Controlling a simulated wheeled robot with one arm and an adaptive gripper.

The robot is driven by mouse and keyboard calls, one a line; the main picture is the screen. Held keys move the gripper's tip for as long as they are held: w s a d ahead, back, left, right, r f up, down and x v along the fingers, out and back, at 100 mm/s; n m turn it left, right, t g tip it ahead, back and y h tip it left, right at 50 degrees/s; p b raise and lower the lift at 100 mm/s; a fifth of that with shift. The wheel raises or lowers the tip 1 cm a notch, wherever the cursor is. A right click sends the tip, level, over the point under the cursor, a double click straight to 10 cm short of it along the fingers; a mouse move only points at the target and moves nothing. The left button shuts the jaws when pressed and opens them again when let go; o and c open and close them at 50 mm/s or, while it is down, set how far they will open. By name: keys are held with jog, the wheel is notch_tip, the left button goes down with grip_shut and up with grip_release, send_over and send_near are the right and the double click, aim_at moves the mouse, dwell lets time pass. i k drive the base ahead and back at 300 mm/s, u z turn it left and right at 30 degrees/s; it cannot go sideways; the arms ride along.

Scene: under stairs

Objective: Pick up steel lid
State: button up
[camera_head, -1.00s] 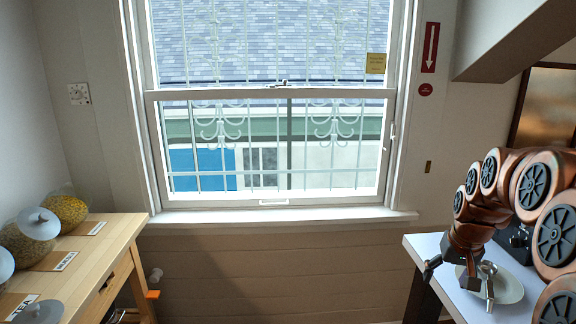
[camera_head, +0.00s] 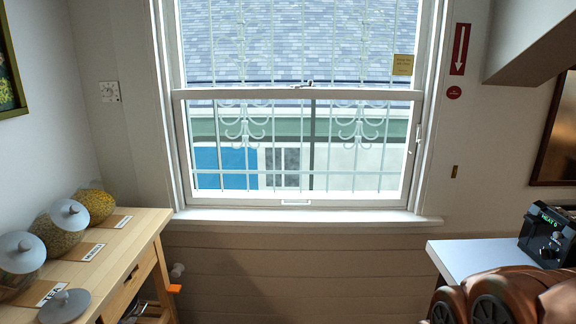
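A grey round lid with a small knob (camera_head: 64,306) lies flat at the front of the wooden table on the left. Two similar grey lids sit tilted on the jars behind it, one on the middle jar (camera_head: 70,214) and one on the nearer jar (camera_head: 22,252). I cannot tell from the picture which lid is the steel one. My gripper is out of view; only copper-coloured links of my arm show at the bottom right, far from the lids.
The wooden table (camera_head: 124,237) carries several jars with label cards. A white table (camera_head: 470,255) on the right holds a black device with a green display (camera_head: 548,236). A barred window (camera_head: 300,150) fills the back wall. The floor space between the tables looks clear.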

aim_at(67, 306)
jog(key=u, duration=0.75)
jog(key=i, duration=1.9)
jog(key=u, duration=0.7)
